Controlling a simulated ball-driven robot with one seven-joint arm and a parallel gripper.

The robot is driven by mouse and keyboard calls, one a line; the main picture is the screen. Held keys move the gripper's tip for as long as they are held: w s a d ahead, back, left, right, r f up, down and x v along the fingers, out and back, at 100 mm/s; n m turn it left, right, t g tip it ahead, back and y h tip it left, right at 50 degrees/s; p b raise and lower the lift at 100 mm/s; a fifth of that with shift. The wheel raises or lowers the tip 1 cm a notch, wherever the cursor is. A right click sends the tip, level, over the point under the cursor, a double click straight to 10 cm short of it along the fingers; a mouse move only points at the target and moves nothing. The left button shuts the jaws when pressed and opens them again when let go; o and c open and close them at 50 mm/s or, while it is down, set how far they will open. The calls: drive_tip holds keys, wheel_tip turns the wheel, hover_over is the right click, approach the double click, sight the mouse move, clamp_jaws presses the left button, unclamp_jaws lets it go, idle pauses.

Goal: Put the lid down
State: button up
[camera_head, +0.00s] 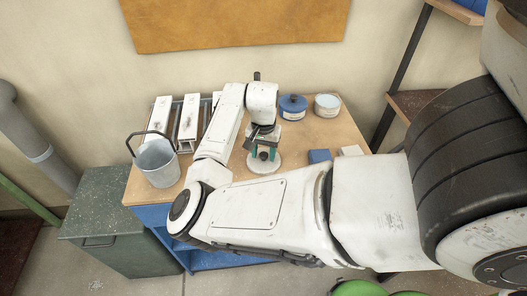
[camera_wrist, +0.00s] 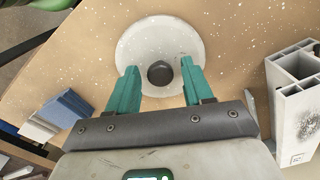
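The lid (camera_wrist: 140,45) is a white, speckled round disc with a dark knob (camera_wrist: 160,72) at its middle. It appears to lie flat on the wooden bench top, and in the head view the lid (camera_head: 264,166) shows under my gripper (camera_head: 264,152). In the wrist view my gripper (camera_wrist: 159,75) has its two green fingers on either side of the knob, with a gap on both sides. The gripper is open and holds nothing.
On the bench (camera_head: 325,135) stand a blue lidded pot (camera_head: 292,107), a pale tub (camera_head: 327,105) at the back right, and a grey bucket (camera_head: 157,163) at the left. A blue block (camera_head: 319,156) and a white block (camera_head: 351,150) lie right of the lid.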

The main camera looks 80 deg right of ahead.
drive_tip(key=shift+o, duration=0.3)
wheel_tip(320, 180, up, 12)
drive_tip(key=b, duration=0.2)
drive_tip(key=n+h, duration=0.5)
drive_tip(key=n, duration=0.3)
hover_over(258, 165)
wheel_tip(258, 165, down, 4)
drive_tip(key=a+f+n+t, duration=0.1)
drive_tip(key=a+f+n, duration=0.5)
drive_tip(key=a, duration=0.4)
drive_tip(key=s+a+f+n+y, duration=0.1)
drive_tip(key=s+a+f+y, duration=0.1)
drive_tip(key=a, duration=0.6)
drive_tip(key=s+a+f+n+y, duration=0.2)
drive_tip(key=s+a+f, duration=0.3)
drive_tip(key=a, duration=0.3)
drive_tip(key=shift+s+a+f+y, duration=0.15)
drive_tip(key=shift+s+f+y, duration=0.1)
drive_tip(key=shift+f+y, duration=0.2)
drive_tip(key=shift+c, duration=0.2)
